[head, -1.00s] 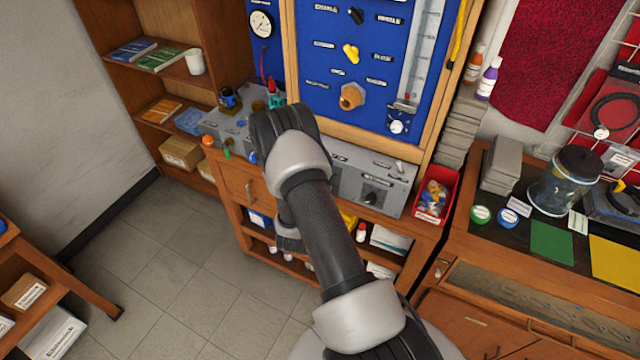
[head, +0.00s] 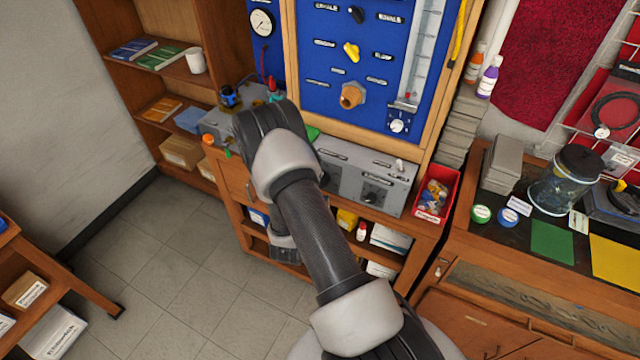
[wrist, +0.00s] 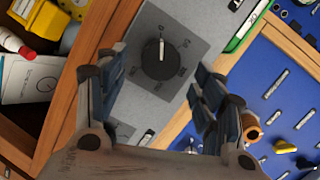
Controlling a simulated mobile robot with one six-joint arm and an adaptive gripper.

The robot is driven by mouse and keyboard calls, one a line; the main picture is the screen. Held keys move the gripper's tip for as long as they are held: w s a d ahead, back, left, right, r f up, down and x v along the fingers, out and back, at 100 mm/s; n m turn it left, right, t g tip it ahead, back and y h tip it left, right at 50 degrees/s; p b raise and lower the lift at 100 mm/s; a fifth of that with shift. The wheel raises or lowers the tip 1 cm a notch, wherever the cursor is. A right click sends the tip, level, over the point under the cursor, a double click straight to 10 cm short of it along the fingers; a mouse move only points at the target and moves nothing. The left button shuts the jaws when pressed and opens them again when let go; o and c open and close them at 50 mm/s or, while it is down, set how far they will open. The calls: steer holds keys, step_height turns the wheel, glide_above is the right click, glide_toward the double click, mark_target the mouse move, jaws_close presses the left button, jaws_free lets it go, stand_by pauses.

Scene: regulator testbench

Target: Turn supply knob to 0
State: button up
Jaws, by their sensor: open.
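A round black knob (wrist: 160,58) with a pale pointer line sits on a dark square dial plate (wrist: 185,45) on a grey panel (wrist: 150,104). The pointer runs roughly up the wrist picture, toward the dial mark above it. The dial marks are too small to read surely. My gripper (wrist: 158,74) is open, with one finger left of the knob and the other right of it, and nothing between them. In the head view my arm hides the gripper. Another black knob (head: 370,195) shows on the grey bench panel (head: 400,190); I cannot tell which is the supply knob.
The blue board (head: 320,65) with a yellow knob (head: 351,52) and a brass fitting (head: 352,95) stands behind the panel. A red bin (head: 436,190) is at the panel's right. The floor in front is clear.

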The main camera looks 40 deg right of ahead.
steer(key=v, duration=0.8)
